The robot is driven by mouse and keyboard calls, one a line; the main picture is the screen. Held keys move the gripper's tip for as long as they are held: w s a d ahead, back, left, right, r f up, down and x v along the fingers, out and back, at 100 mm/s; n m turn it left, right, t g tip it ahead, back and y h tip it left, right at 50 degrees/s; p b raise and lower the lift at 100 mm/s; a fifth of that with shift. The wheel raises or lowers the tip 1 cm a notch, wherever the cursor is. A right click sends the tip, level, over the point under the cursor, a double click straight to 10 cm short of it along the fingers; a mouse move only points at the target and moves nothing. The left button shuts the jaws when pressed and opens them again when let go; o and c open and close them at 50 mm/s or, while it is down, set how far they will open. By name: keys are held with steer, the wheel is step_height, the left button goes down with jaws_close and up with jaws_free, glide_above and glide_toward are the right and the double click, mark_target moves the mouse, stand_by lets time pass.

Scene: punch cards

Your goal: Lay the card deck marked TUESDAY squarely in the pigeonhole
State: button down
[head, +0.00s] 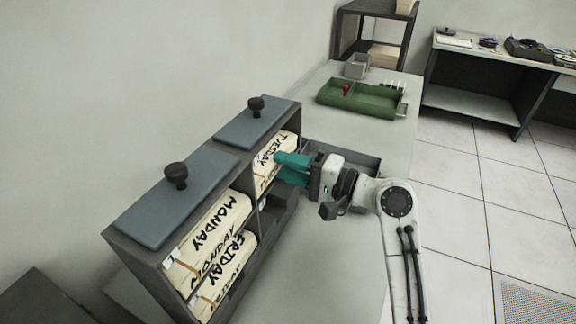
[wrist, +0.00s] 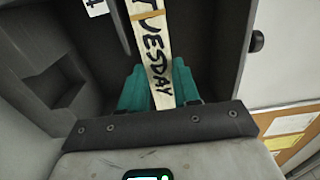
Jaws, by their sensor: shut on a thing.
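The TUESDAY deck (head: 264,158) is a cream block with black lettering, in the upper right pigeonhole of the dark cabinet (head: 151,272). My gripper (head: 283,167) has teal fingers shut on its near end at the opening. In the wrist view the deck (wrist: 155,50) runs away from me between the two teal fingers (wrist: 157,88), with dark compartment walls around it. Whether its underside rests on the shelf is hidden.
MONDAY (head: 208,236) and FRIDAY (head: 225,270) decks fill the left pigeonholes. Two grey-blue lids with black knobs (head: 176,175) lie on the cabinet top. A green tray (head: 362,100) stands farther back on the table. The tabletop in front is mostly clear.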

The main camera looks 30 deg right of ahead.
steer(key=shift+f, duration=0.2)
steer(key=c, duration=0.7)
jaws_free()
steer(key=shift+c, duration=0.2)
steer(key=shift+f, duration=0.15)
steer(key=b+v, duration=0.2)
steer(key=v, duration=0.8)
steer(key=shift+s+d, duration=0.2)
steer(key=shift+s, duration=0.1)
